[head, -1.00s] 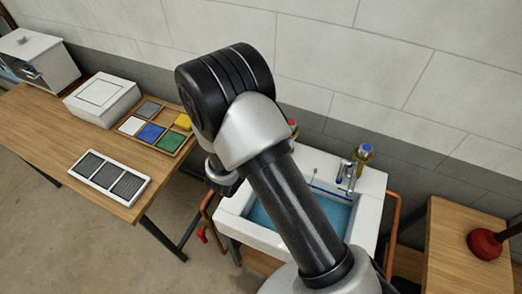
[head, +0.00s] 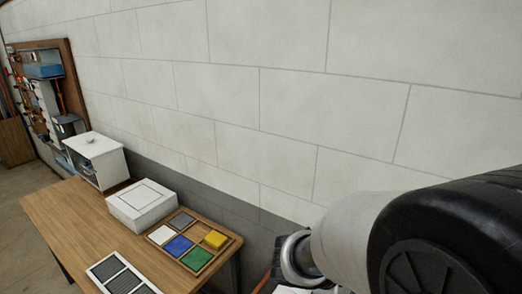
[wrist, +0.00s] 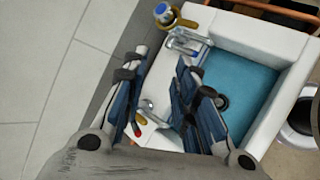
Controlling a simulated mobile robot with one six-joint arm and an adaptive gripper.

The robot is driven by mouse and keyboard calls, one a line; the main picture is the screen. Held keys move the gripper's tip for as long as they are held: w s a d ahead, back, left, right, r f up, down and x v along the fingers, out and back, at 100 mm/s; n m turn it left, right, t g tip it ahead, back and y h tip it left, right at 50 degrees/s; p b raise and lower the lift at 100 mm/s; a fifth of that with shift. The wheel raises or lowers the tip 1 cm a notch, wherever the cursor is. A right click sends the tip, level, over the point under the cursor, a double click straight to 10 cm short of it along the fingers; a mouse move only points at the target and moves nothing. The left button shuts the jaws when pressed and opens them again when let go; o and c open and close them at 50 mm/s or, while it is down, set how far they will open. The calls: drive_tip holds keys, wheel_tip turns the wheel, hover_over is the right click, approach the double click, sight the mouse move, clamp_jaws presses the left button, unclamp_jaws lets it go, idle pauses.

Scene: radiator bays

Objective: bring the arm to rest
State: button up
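My gripper (wrist: 163,72) shows in the wrist view, with its two dark blue fingers spread apart and nothing visible between the tips. It is above the white sink (wrist: 232,32), over its left rim. Blue water (wrist: 240,75) fills the basin. How far the fingertips are from the sink is hard to tell. In the head view my arm (head: 430,240) fills the lower right corner, and the gripper itself is out of that view.
A wooden table (head: 60,215) holds a white box (head: 142,205), a tray of coloured pads (head: 232,240) and a grille (head: 122,275). The wall above is bare.

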drive_tip(key=s+r+m+g+y+b, duration=0.2)
drive_tip(key=s+r+m+y, duration=0.1)
drive_tip(key=s+m, duration=0.55)
drive_tip(key=s+a+r+m+t+y+b, duration=0.1)
drive_tip(key=s+a+m+y, duration=0.3)
drive_tip(key=s+a, duration=0.4)
drive_tip(key=shift+s+r+t+y+b, duration=0.2)
drive_tip(key=shift+s+t+y+b, duration=0.2)
drive_tip(key=shift+s+t+y, duration=0.45)
drive_tip(key=shift+a, duration=0.1)
drive_tip(key=shift+c, duration=0.3)
